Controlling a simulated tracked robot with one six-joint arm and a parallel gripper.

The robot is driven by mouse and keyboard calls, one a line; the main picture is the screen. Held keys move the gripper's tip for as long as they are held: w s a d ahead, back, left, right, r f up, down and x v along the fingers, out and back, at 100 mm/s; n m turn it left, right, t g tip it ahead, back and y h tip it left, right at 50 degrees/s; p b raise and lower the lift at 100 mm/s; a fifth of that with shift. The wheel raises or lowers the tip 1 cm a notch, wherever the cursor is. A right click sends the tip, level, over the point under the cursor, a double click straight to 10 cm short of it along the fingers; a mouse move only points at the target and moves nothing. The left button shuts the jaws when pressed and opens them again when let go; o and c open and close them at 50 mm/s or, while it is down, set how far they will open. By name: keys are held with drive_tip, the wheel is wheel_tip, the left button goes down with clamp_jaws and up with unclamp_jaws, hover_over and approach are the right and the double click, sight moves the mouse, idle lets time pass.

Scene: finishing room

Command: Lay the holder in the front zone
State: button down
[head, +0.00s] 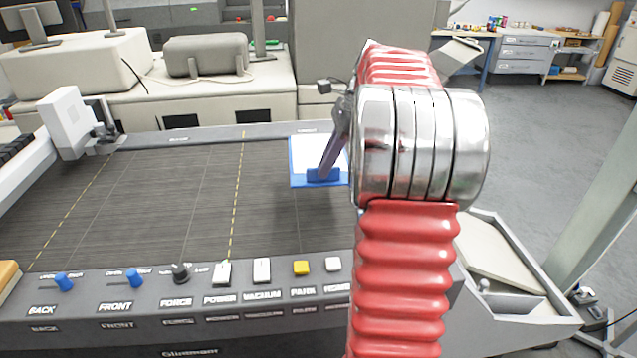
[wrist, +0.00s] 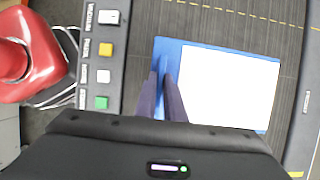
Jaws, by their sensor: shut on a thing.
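The holder is a flat blue board (head: 294,180) with a large white face (head: 306,150) and a small raised blue grip. In the head view it is at the far right part of the dark plotter bed. My gripper (head: 323,172) is shut on the grip at its near edge. In the wrist view the two dark fingers (wrist: 161,82) pinch the blue strip (wrist: 170,50) beside the white face (wrist: 225,82). I cannot tell whether the holder touches the bed. My arm hides the right end of the bed in the head view.
The dark bed (head: 180,200) is bare left of the holder, with yellow dashed lines across it. A control panel (head: 200,300) with knobs and buttons, some labelled BACK and FRONT, runs along the near edge. A white carriage head (head: 75,125) stands at the left.

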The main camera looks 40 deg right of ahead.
sight(319, 183)
drive_tip(key=x, duration=0.3)
drive_tip(key=s+x, duration=0.1)
drive_tip(key=shift+w+a+f, duration=0.1)
drive_tip(key=shift+a+f, duration=0.2)
drive_tip(key=shift+f, duration=3.15)
drive_tip(key=shift+f, duration=1.85)
